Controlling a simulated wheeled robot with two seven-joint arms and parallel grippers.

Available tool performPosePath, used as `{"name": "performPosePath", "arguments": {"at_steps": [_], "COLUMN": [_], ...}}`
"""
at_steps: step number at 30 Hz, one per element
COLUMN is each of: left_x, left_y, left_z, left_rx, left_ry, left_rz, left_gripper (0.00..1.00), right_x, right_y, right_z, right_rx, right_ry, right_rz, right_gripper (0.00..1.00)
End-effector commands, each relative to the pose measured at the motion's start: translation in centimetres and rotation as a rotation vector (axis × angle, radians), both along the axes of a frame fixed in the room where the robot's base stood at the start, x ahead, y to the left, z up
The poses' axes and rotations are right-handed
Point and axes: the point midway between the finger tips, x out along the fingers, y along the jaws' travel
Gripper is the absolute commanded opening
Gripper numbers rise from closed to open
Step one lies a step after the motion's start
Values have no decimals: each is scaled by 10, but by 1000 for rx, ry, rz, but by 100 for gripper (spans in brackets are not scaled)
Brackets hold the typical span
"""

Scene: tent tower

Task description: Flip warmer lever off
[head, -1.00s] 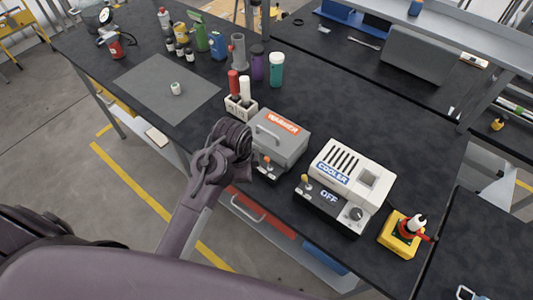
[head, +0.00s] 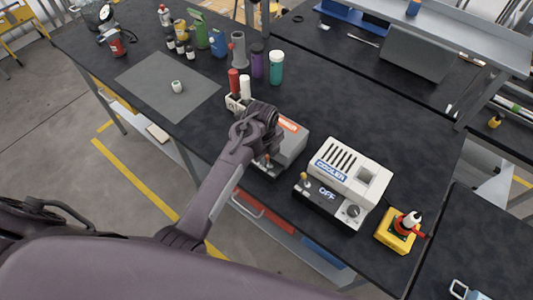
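The warmer (head: 291,146) is a grey box with an orange label on the black table, left of the cooler. My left arm comes in from the lower left, and its gripper end (head: 262,128) is over the left part of the warmer, hiding its handle and much of its front. The fingers are hidden, so open or shut does not show. My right gripper is not in view.
The white cooler (head: 350,172), reading OFF and with its own lever (head: 305,178), stands close on the right. A yellow box with a red switch (head: 402,229) is farther right. A white holder with a red and a white tube (head: 234,82) stands behind my gripper.

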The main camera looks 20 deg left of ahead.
Motion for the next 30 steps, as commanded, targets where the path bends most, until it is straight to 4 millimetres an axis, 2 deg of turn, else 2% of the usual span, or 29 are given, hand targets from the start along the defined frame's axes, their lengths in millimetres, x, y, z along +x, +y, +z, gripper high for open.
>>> {"name": "performPosePath", "arguments": {"at_steps": [11,16,23,30], "left_x": [0,0,1,4], "left_y": [0,0,1,5], "left_z": [-7,-7,-7,-9], "left_rx": [0,0,-20,-126], "left_ry": [-1,-1,6,43], "left_rz": [1,1,4,6], "left_gripper": [23,0,0,0], "right_x": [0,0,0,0], "right_y": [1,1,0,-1], "right_z": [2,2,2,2], "right_rx": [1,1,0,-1], "right_ry": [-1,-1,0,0], "right_rz": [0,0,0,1], "right_gripper": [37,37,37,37]}}
